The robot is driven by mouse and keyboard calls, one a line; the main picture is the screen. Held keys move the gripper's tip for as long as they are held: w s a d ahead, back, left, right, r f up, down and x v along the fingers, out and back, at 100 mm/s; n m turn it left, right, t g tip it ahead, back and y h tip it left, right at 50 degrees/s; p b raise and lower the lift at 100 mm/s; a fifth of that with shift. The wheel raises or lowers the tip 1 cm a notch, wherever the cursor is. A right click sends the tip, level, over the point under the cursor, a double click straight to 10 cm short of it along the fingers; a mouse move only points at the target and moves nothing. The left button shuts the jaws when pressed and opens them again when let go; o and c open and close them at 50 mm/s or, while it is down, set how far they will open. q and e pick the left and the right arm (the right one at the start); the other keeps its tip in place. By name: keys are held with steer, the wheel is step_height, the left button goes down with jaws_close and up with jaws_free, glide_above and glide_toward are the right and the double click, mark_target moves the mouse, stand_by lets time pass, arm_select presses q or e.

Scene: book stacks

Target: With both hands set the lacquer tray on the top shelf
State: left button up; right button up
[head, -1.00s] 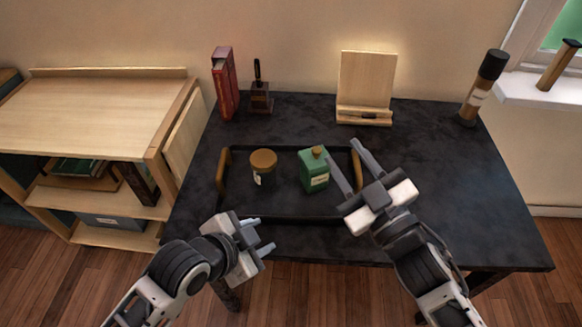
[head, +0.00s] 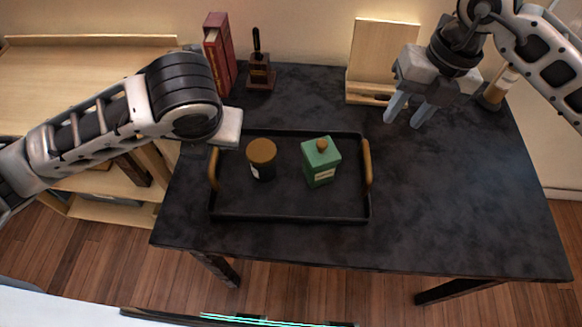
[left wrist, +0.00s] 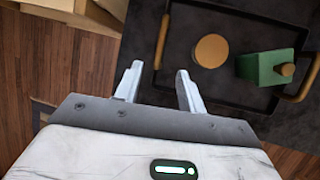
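The black lacquer tray (head: 290,212) lies on the dark table. It has a wooden left handle (head: 213,170) and right handle (head: 367,163). It carries a dark jar with a brown lid (head: 262,158) and a green canister (head: 321,163). In the left wrist view, my left gripper (left wrist: 159,70) is open and empty, with the left handle (left wrist: 161,42) just beyond its fingertips. My left arm hides its fingers in the head view. My right gripper (head: 404,117) is open and empty above the table, beyond and right of the right handle. The wooden shelf's top (head: 75,80) is at left, partly behind my left arm.
Red books (head: 219,55) and a small stand with a dark upright handle (head: 260,75) are at the table's back left. A wooden easel stand (head: 380,55) is behind my right gripper. The table's right side is clear.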

mark_target(215, 154)
arm_select(q)
steer(key=x, duration=1.6)
steer(key=shift+d, duration=0.1)
arm_select(e)
steer(key=a+f, duration=0.1)
steer(key=f, duration=0.4)
steer(key=a+f, duration=0.1)
steer(key=f, duration=0.4)
steer(key=a+f, duration=0.1)
steer(key=f, duration=0.4)
steer(key=shift+s+a+f, duration=0.1)
steer(key=shift+f, duration=0.2)
arm_select(q)
jaws_close()
arm_select(e)
jaws_close()
arm_select(q)
steer(key=shift+w+r, duration=0.1)
